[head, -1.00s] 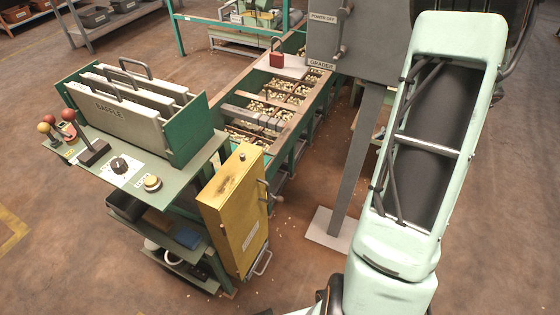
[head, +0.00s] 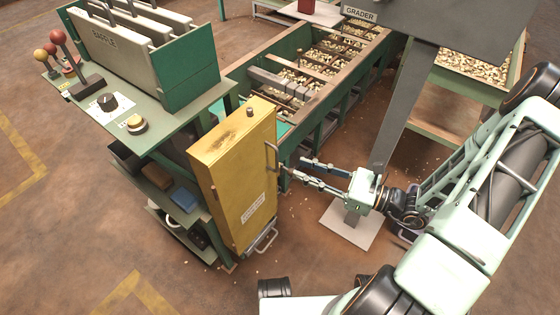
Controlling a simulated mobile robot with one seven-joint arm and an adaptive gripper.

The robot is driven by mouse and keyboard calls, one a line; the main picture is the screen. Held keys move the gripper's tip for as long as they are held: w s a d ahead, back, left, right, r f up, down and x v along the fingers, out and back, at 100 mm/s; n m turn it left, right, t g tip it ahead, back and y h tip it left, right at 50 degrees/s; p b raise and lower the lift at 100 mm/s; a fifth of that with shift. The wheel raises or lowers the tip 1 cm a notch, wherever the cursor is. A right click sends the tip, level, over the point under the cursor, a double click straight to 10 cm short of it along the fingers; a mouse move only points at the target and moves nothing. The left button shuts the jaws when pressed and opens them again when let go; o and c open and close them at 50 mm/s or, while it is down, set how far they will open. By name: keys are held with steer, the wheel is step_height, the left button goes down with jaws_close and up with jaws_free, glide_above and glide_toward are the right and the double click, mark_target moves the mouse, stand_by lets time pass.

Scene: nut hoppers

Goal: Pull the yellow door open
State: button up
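The yellow door (head: 236,185) is the tall panel on the yellow cabinet at the right end of the green bench, and it looks closed. A grey bar handle (head: 272,157) stands out near its right edge, and a second metal handle (head: 263,241) sits at its foot. My gripper (head: 297,167) points left at the upper handle, with its two fingers spread apart and nothing between them. The fingertips are close to the handle's right side. I cannot tell whether they touch it.
The green bench (head: 165,122) carries baffle plates, red and yellow knobs and a dial. The nut trough (head: 325,82) runs behind the door. The grader's grey post (head: 395,120) and its base plate (head: 350,232) stand behind my gripper. The floor (head: 190,285) in front is mostly clear.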

mark_target(277, 172)
steer(key=b+x, duration=0.1)
steer(key=x, duration=0.7)
steer(key=shift+w+a, duration=0.1)
steer(key=shift+a, duration=0.15)
jaws_close()
